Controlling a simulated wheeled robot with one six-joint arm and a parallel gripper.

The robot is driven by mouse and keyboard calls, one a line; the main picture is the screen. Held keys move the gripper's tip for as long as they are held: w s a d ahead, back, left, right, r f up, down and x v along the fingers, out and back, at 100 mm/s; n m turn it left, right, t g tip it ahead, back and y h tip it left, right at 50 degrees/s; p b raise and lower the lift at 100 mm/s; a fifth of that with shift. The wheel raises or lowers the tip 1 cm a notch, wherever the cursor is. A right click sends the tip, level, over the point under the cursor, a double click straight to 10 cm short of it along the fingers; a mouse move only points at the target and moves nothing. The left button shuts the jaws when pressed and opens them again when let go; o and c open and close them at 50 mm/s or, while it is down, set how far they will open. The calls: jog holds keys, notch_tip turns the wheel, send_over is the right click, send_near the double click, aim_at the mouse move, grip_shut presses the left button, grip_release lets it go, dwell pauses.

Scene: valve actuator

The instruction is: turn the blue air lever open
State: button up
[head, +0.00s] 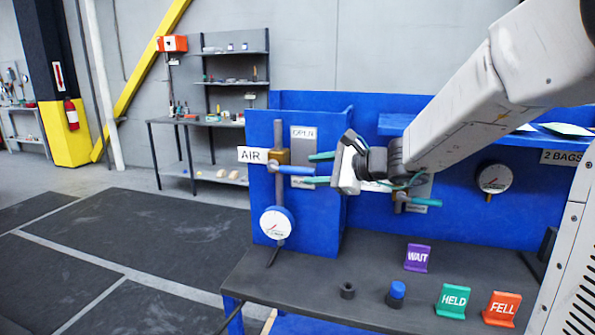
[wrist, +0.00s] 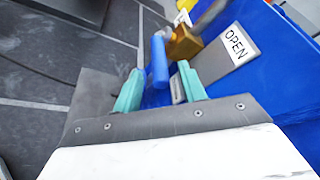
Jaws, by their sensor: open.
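The blue air lever (head: 296,169) points roughly level to the right from a brass valve body (head: 279,158) on a grey vertical pipe, beside the AIR sign (head: 252,155). My gripper (head: 307,169) is open, with one teal finger above the lever and one below. In the wrist view the lever (wrist: 160,60) lies between the two fingers of my gripper (wrist: 158,82), with gaps showing on both sides. The OPEN plate (head: 303,133) is above the lever. A lower label behind the fingers is mostly hidden.
A round gauge (head: 277,222) sits low on the same pipe. A second valve with a teal handle (head: 425,203) is right of my gripper. The dark bench (head: 310,290) holds WAIT (head: 418,257), HELD (head: 453,301) and FELL (head: 501,308) signs. Open floor lies left.

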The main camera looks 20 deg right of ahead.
aim_at(290, 169)
jog(key=x, duration=0.5)
grip_shut()
